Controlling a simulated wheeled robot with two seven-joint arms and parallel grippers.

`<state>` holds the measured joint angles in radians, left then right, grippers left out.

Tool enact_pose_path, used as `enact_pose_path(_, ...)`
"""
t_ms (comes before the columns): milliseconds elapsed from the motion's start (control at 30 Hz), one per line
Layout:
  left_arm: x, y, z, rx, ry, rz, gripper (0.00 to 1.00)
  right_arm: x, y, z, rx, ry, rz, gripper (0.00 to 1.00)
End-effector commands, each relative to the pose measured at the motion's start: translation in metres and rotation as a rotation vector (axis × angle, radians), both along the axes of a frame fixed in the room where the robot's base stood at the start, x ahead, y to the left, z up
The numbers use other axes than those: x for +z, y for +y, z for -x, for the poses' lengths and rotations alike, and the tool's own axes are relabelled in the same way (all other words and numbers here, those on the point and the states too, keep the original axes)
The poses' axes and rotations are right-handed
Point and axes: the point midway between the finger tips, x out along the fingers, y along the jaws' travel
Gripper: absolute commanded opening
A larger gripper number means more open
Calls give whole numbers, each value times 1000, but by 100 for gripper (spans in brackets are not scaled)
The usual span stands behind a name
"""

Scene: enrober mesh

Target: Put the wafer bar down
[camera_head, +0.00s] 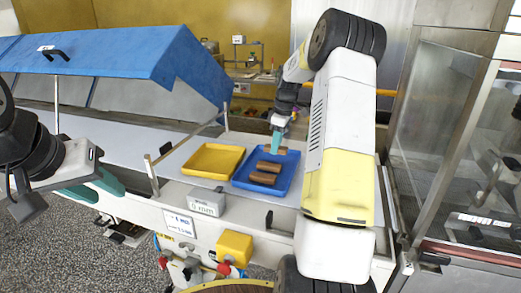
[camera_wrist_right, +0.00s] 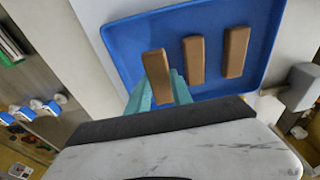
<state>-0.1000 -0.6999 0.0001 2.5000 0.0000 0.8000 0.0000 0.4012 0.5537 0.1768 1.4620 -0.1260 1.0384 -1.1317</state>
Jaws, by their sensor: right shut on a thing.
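My right gripper (camera_head: 276,143) is shut on a brown wafer bar (camera_wrist_right: 156,68), which sits between its teal fingers (camera_wrist_right: 160,90) in the right wrist view. This bar is over the left part of the blue tray (camera_wrist_right: 172,28); I cannot tell whether it touches the tray floor. In the head view the blue tray (camera_head: 285,182) holds two more brown bars, one (camera_head: 268,166) behind the other (camera_head: 262,179). They lie side by side, apart from the held bar, in the wrist view. My left gripper (camera_head: 95,187) is open and empty at the left, away from the trays.
A yellow tray (camera_head: 212,161) stands left of the blue tray on the pale conveyor surface. A blue cover (camera_head: 110,50) rises at the back left. A grey box with a label (camera_head: 207,201) is at the front edge. A glass-walled cabinet (camera_head: 440,130) is at the right.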

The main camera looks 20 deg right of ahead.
Motion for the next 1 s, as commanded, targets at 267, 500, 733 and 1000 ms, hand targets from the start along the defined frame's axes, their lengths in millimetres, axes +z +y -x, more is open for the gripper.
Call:
enact_pose_path(267,0,0,0,0,0,0,36,-16,-2,-9,0,4,-1,4)
enact_pose_path(500,0,0,0,0,0,0,36,-36,-3,-10,-1,0,0,4)
enact_pose_path(733,0,0,0,0,0,0,36,-38,-3,-10,-1,1,-1,4)
enact_pose_path(1000,0,0,0,0,0,0,36,-43,-2,-9,-1,3,-1,48)
